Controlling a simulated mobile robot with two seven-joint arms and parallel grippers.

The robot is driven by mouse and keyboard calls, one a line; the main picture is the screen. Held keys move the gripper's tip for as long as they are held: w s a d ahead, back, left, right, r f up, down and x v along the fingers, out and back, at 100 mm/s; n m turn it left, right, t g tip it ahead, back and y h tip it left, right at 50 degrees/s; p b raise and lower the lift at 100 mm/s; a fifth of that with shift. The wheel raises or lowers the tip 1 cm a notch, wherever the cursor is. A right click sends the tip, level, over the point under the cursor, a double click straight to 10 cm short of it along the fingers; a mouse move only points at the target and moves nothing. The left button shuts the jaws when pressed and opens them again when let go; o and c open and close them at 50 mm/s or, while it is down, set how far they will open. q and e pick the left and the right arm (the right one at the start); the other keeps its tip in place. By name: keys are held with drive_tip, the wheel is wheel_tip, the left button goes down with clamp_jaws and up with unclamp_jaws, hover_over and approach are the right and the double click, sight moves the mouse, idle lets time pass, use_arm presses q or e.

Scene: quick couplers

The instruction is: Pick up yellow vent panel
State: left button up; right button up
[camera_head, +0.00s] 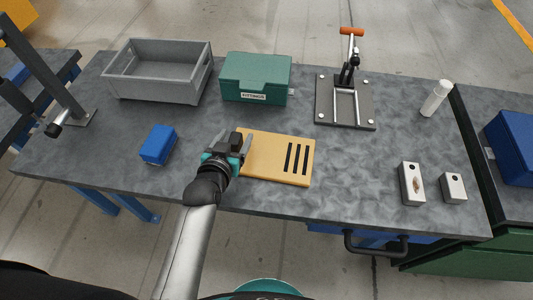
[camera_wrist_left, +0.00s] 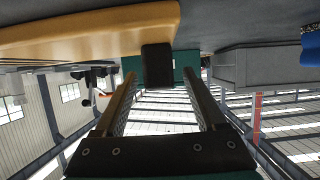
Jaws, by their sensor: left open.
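The yellow vent panel (camera_head: 265,165) lies flat near the front edge of the grey table, with several dark slots on its right half. In the left wrist view the panel (camera_wrist_left: 80,35) fills the upper left. A black block (camera_wrist_left: 158,66) shows at its edge, in line with the gap between my fingers; it looks like a grip on the panel. My left gripper (camera_head: 230,143) is open at the panel's left end, with the dark block between its fingers in the head view. In the wrist view the gripper (camera_wrist_left: 160,77) holds nothing. My right gripper is out of view.
A grey open crate (camera_head: 155,88) and a green fittings box (camera_head: 255,75) stand behind. A blue block (camera_head: 158,144) is left of my gripper. A toggle-clamp fixture (camera_head: 345,115), white bottle (camera_head: 434,98) and two metal blocks (camera_head: 412,184) are to the right. The table (camera_head: 350,165) right of the panel is clear.

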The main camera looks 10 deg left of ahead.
use_arm(q)
drive_tip(key=shift+c, duration=0.2)
clamp_jaws()
idle(0.5)
